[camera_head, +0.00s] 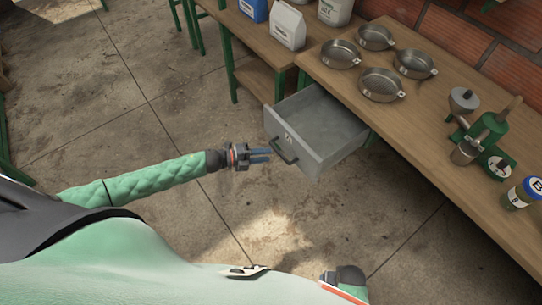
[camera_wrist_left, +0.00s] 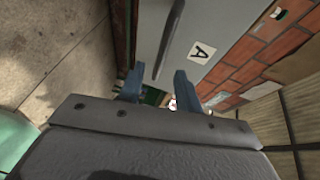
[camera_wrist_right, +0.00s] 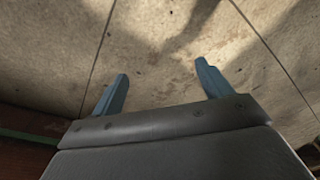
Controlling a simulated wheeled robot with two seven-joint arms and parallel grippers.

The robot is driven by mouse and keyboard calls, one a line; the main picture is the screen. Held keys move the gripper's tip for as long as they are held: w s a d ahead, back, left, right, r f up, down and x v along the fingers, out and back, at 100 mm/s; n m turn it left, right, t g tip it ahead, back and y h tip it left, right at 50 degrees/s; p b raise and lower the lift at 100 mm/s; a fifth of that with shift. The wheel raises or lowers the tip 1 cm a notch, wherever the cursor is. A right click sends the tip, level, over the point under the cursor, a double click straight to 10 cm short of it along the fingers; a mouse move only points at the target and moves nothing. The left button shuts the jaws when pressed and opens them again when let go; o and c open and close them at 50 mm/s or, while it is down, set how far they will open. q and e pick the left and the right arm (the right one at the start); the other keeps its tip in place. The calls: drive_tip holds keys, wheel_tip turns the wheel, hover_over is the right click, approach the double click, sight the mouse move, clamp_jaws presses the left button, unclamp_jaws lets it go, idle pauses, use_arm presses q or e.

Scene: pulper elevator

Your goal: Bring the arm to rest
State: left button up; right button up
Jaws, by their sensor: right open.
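My left gripper (camera_head: 266,156) is stretched out in the middle of the head view. Its two blue fingers are apart with nothing between them, also in the left wrist view (camera_wrist_left: 160,86). It is just left of the dark handle (camera_head: 284,151) of a grey drawer (camera_head: 322,149), with a small gap to it. The drawer is pulled out from under the table. The left wrist view shows the drawer front with an "A" label (camera_wrist_left: 198,49). My right gripper (camera_wrist_right: 160,86) is open and empty above the floor. In the head view its fingers are hidden or out of frame.
The wooden table (camera_head: 440,135) holds several metal pans (camera_head: 380,83), a green grinder-like device (camera_head: 488,133) and a jar (camera_head: 522,193). Bags (camera_head: 288,24) stand on another table behind. A brick wall (camera_head: 455,36) closes the back. The concrete floor (camera_head: 100,105) to the left is clear.

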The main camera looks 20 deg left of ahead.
use_arm(q)
drive_tip(key=shift+s+a+r, duration=0.1)
drive_tip(key=shift+s+a, duration=0.15)
drive_tip(key=shift+a, duration=0.15)
idle(0.4)
drive_tip(key=w+a+f+n+t+y, duration=0.35)
drive_tip(key=w+a+n+y, duration=0.55)
drive_tip(key=a+n+y, duration=0.35)
drive_tip(key=s+d+f+n+g, duration=0.3)
drive_tip(key=s+d+f+n, duration=0.1)
drive_tip(key=s, duration=0.8)
drive_tip(key=s+d+f+n+g, duration=0.4)
drive_tip(key=s+d+f, duration=0.3)
drive_tip(key=s, duration=0.6)
drive_tip(key=s+d+f+n+g, duration=0.3)
drive_tip(key=s+d+f+n, duration=0.3)
drive_tip(key=s, duration=0.7)
drive_tip(key=shift+d+f, duration=0.2)
drive_tip(key=shift+f, duration=0.5)
